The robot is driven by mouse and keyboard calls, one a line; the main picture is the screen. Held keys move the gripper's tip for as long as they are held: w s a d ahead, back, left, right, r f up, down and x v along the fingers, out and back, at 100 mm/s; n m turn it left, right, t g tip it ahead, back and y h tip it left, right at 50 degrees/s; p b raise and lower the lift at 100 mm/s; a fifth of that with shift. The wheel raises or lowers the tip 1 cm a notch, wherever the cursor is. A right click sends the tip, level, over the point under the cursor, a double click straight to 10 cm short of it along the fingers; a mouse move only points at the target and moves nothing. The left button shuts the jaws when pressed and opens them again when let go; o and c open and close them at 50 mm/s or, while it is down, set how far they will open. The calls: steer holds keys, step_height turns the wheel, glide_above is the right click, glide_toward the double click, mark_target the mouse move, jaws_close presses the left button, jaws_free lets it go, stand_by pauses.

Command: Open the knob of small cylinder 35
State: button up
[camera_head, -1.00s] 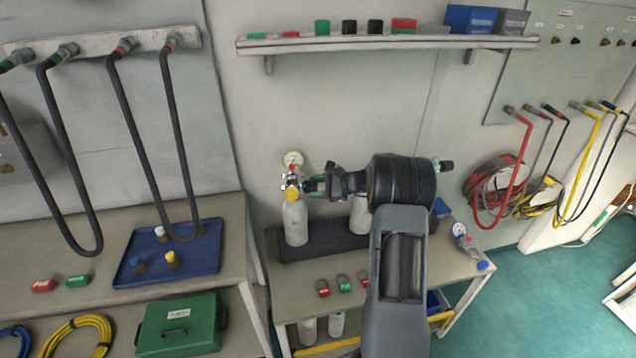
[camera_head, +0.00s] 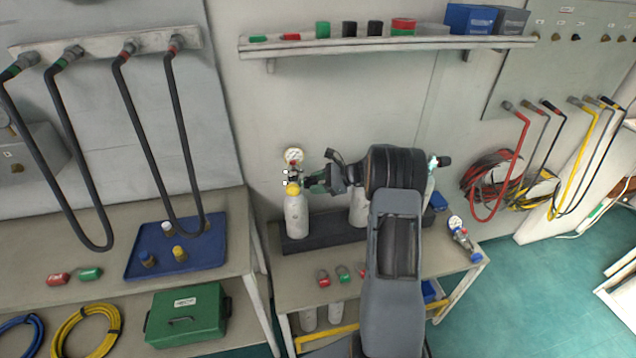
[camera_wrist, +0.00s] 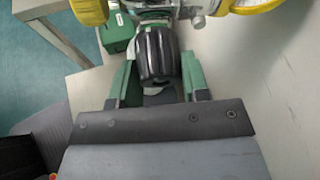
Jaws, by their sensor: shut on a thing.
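A pale small cylinder (camera_head: 297,216) stands upright on the bench at the left end of a dark rack. A yellow collar and a metal valve with a round gauge (camera_head: 293,156) sit at its top. Any number on it is unreadable. In the wrist view a black ribbed knob (camera_wrist: 157,58) sits between the green fingers of my gripper (camera_wrist: 158,76). My gripper (camera_head: 314,183), also seen in the head view, is shut on this knob from the right of the valve. The gauge is cut off in the wrist view.
Another pale cylinder (camera_head: 358,207) stands behind my arm in the dark rack (camera_head: 322,226). A gauge assembly (camera_head: 461,236) lies at the bench's right. A blue tray (camera_head: 140,262) is on the left bench. A long shelf (camera_head: 400,43) runs above.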

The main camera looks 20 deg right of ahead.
steer(key=shift+r, duration=0.15)
steer(key=o, duration=0.9)
steer(key=b+v, duration=0.2)
steer(key=v, duration=1.1)
steer(key=shift+s+d, duration=0.2)
steer(key=shift+d, duration=0.15)
